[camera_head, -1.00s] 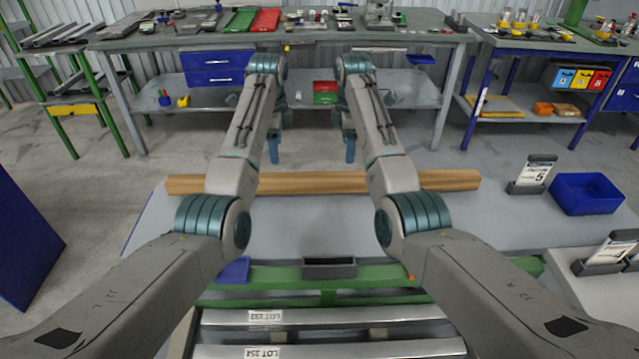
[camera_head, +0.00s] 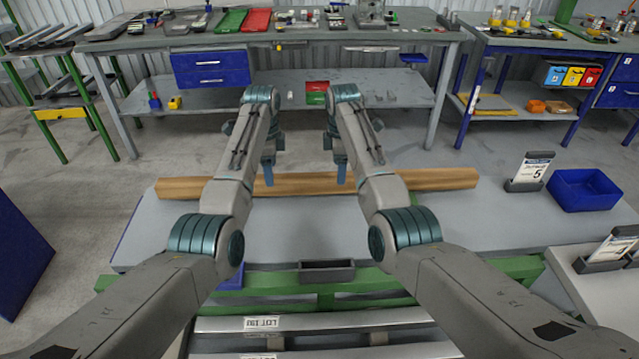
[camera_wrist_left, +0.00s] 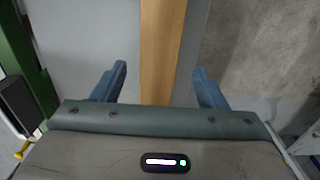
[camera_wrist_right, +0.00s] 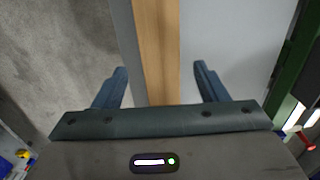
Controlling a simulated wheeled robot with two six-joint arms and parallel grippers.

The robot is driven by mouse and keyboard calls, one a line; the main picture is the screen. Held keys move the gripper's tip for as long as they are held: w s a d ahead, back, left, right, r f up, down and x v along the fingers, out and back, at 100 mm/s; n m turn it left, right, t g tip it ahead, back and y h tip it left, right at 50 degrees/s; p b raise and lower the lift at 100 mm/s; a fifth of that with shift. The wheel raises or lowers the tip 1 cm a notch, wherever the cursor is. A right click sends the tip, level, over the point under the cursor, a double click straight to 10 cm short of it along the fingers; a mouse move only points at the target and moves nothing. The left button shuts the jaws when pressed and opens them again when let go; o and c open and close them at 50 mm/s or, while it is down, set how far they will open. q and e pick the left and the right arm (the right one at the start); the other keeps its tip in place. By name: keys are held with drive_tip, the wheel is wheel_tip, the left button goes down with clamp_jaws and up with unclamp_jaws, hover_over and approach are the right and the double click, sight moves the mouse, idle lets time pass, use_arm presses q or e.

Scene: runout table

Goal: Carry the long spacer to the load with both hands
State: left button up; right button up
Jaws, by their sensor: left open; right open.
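The long spacer, a wooden beam (camera_head: 430,179), lies crosswise along the far edge of a grey tabletop (camera_head: 300,228). My left gripper (camera_head: 268,172) is open over the spacer, left of its middle. In the left wrist view the spacer (camera_wrist_left: 160,45) runs between the spread fingers, apart from both. My right gripper (camera_head: 340,170) is open over the spacer, a little right of the left gripper. In the right wrist view the spacer (camera_wrist_right: 155,45) also passes between the fingers without visible contact. Grey bars with a LOT label (camera_head: 262,323) lie at the bottom, partly hidden by my arms.
A dark grey tray (camera_head: 327,271) sits by a green frame (camera_head: 390,283) at the near edge. A blue bin (camera_head: 585,190) and a sign holder (camera_head: 530,172) stand at the right. A workbench (camera_head: 320,37) stands behind, across open floor.

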use_arm(q)
wheel_tip(320, 180, down, 4)
drive_tip(key=shift+s+r, duration=0.15)
drive_tip(key=shift+r, duration=0.1)
use_arm(e)
wheel_tip(320, 180, down, 4)
drive_tip(key=shift+s+r, duration=0.1)
drive_tip(key=shift+r, duration=0.15)
use_arm(q)
drive_tip(key=shift+f, duration=0.5)
use_arm(e)
drive_tip(key=shift+f, duration=0.45)
use_arm(q)
drive_tip(key=shift+c, duration=1.3)
use_arm(e)
drive_tip(key=shift+c, duration=1.3)
use_arm(q)
clamp_jaws()
use_arm(e)
clamp_jaws()
use_arm(q)
drive_tip(key=shift+r, duration=0.15)
use_arm(e)
drive_tip(key=shift+r, duration=0.15)
